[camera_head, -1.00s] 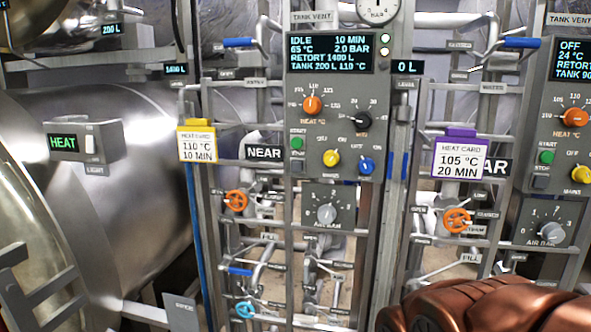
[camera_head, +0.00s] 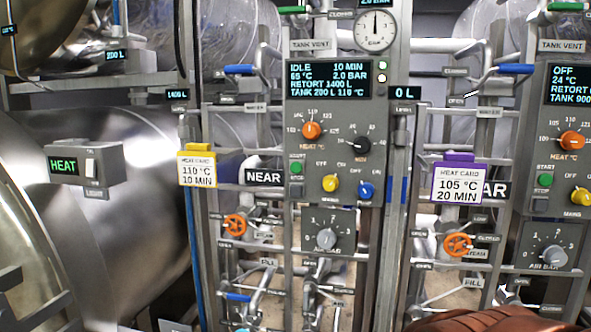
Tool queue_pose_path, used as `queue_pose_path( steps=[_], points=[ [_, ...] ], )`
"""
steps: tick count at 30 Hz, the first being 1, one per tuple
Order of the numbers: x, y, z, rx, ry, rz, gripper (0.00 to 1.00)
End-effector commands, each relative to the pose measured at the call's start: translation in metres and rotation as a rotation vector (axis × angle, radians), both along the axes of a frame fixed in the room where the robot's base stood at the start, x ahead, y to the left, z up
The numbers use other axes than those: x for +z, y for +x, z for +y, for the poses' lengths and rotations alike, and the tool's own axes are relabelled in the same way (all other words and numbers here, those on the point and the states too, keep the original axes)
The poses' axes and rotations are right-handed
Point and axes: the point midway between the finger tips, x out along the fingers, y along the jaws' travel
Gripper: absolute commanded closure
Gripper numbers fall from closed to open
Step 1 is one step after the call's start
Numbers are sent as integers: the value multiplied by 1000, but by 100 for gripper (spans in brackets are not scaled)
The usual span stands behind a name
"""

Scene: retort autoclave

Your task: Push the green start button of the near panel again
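The near panel (camera_head: 309,191) stands in the middle, beside the NEAR sign (camera_head: 264,177). Its screen (camera_head: 329,79) reads IDLE, 10 MIN, 65 °C, 2.0 BAR, RETORT 1400 L, TANK 200 L 110 °C. The green start button (camera_head: 296,168) is on the panel's left side, below the orange heat knob (camera_head: 311,130) and left of the yellow knob (camera_head: 330,183). Nothing covers it. My gripper's fingers are not visible; only a brown-red part of my arm shows at the bottom right edge, well apart from the button.
A second panel at the right has its own green button (camera_head: 545,180) and a screen reading OFF. A yellow heat card (camera_head: 197,166) and a purple heat card (camera_head: 459,181) hang on the frame. Pipes, orange valve wheels (camera_head: 235,225) and lever handles stick out below and above the panels.

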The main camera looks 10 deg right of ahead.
Motion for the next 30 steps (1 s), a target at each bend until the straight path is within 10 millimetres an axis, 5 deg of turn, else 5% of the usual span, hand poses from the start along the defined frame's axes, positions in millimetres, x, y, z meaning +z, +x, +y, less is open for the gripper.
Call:
queue_pose_path(
  steps=[18, 30],
  points=[
    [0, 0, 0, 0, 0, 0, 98],
    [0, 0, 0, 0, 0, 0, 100]
  ],
)
